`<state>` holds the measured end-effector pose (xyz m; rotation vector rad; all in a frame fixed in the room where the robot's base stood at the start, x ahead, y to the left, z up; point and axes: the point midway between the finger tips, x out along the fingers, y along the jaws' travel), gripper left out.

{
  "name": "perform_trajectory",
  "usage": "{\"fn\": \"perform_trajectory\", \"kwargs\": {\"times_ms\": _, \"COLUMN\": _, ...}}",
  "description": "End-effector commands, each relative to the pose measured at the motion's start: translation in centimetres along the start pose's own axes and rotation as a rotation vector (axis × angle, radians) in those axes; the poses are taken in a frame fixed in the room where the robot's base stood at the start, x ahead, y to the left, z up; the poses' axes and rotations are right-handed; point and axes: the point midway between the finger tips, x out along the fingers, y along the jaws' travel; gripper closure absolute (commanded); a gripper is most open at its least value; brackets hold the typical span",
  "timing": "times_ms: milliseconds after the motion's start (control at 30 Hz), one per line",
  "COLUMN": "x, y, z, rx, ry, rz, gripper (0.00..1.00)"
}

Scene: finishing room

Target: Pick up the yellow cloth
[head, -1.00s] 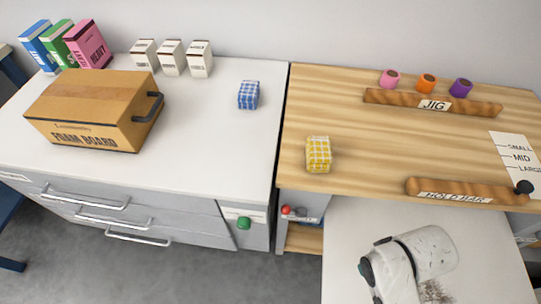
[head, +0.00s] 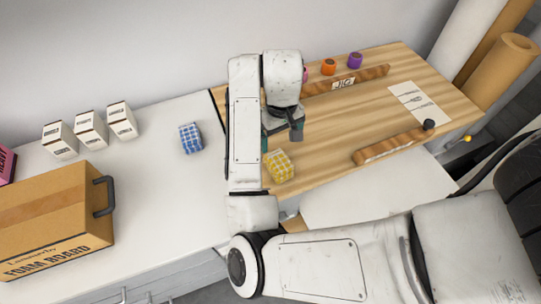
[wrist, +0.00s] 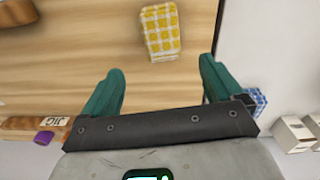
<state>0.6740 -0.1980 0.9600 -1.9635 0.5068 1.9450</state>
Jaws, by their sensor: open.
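The yellow checked cloth (head: 279,166), a folded block, lies on the wooden worktop near its left front edge. In the wrist view the cloth (wrist: 161,31) is ahead of the green fingertips, toward the right finger, and apart from them. My gripper (wrist: 158,84) is open with nothing between its fingers. In the head view my gripper (head: 281,138) hangs just behind the cloth, with part of it hidden by my arm. How high it is above the worktop I cannot tell.
A blue checked cloth (head: 190,138) lies on the white counter (head: 160,190) to the left. The JIG bar (head: 345,81) and the hold bar (head: 390,145) lie on the wooden worktop (head: 375,115). A foam board box (head: 50,222) stands further left. Small white boxes (head: 90,130) stand behind.

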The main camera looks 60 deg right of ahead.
Motion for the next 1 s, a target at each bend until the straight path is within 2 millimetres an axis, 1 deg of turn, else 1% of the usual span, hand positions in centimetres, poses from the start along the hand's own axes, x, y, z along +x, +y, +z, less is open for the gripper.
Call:
{"fn": "perform_trajectory", "kwargs": {"times_ms": 67, "x": 0.6, "y": -0.4, "z": 0.2, "rx": 0.001, "ry": -0.014, "rz": -0.013, "gripper": 0.06}}
{"fn": "perform_trajectory", "kwargs": {"times_ms": 200, "x": 2.9, "y": -0.4, "z": 0.4, "rx": 0.000, "ry": -0.019, "rz": -0.012, "gripper": 0.06}}
{"fn": "perform_trajectory", "kwargs": {"times_ms": 333, "x": 4.5, "y": -0.5, "z": 0.4, "rx": 0.000, "ry": -0.018, "rz": -0.014, "gripper": 0.06}}
{"fn": "perform_trajectory", "kwargs": {"times_ms": 400, "x": 5.2, "y": -0.5, "z": 0.4, "rx": 0.000, "ry": -0.017, "rz": -0.014, "gripper": 0.06}}
{"fn": "perform_trajectory", "kwargs": {"times_ms": 567, "x": 5.9, "y": -0.6, "z": 0.4, "rx": 0.001, "ry": -0.015, "rz": -0.015, "gripper": 0.06}}
{"fn": "perform_trajectory", "kwargs": {"times_ms": 667, "x": 6.9, "y": -0.6, "z": 0.7, "rx": 0.000, "ry": -0.017, "rz": -0.015, "gripper": 0.06}}
{"fn": "perform_trajectory", "kwargs": {"times_ms": 800, "x": 9.0, "y": -0.5, "z": 1.0, "rx": 0.000, "ry": -0.017, "rz": -0.015, "gripper": 0.06}}
{"fn": "perform_trajectory", "kwargs": {"times_ms": 900, "x": 10.2, "y": -0.5, "z": 1.0, "rx": 0.000, "ry": -0.016, "rz": -0.016, "gripper": 0.06}}
{"fn": "perform_trajectory", "kwargs": {"times_ms": 1000, "x": 10.7, "y": -0.5, "z": 1.0, "rx": 0.002, "ry": -0.014, "rz": -0.015, "gripper": 0.06}}
